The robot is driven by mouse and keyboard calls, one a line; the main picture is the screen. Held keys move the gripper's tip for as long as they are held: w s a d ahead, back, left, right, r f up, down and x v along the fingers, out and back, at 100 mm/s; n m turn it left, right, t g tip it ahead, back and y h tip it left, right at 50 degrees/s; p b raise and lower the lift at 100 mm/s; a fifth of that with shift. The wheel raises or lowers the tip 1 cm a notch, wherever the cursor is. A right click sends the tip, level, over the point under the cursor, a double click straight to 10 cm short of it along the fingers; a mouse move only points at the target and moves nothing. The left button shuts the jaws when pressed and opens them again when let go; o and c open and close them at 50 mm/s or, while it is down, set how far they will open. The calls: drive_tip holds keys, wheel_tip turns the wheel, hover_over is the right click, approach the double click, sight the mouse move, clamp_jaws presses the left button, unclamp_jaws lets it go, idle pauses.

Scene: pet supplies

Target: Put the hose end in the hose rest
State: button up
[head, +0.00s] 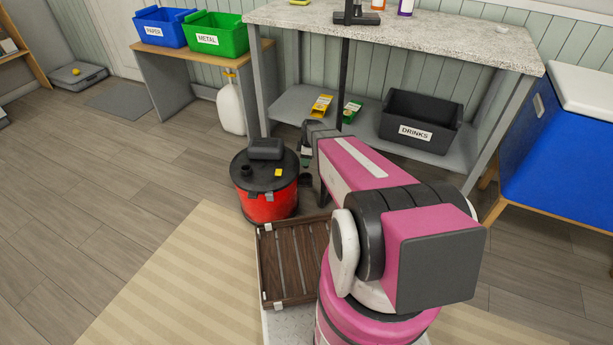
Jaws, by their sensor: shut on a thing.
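A red and black canister vacuum (268,205) stands on the floor left of my arm. My gripper (305,162) is at the far end of my pink arm, pointing down just right of the vacuum, and is mostly hidden by my wrist. It is shut on a small dark piece, which looks like the hose end; its shape is hard to make out. The hose itself cannot be traced. I cannot pick out the hose rest with certainty. A black upright pole (345,80) with a dark bracket-like top (356,13) stands at the front of the speckled table.
A brown slatted tray (268,262) lies in front of the vacuum, beside my arm. The speckled table (440,38) has a lower shelf with a black DRINKS bin (420,118). A blue cooler (560,130) stands right. A white jug (230,105) is behind the vacuum.

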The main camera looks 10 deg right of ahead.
wheel_tip(320, 180, down, 8)
drive_tip(key=shift+f, duration=0.15)
idle(0.3)
drive_tip(key=shift+f, duration=0.35)
drive_tip(key=shift+f, duration=0.25)
drive_tip(key=o, duration=0.9)
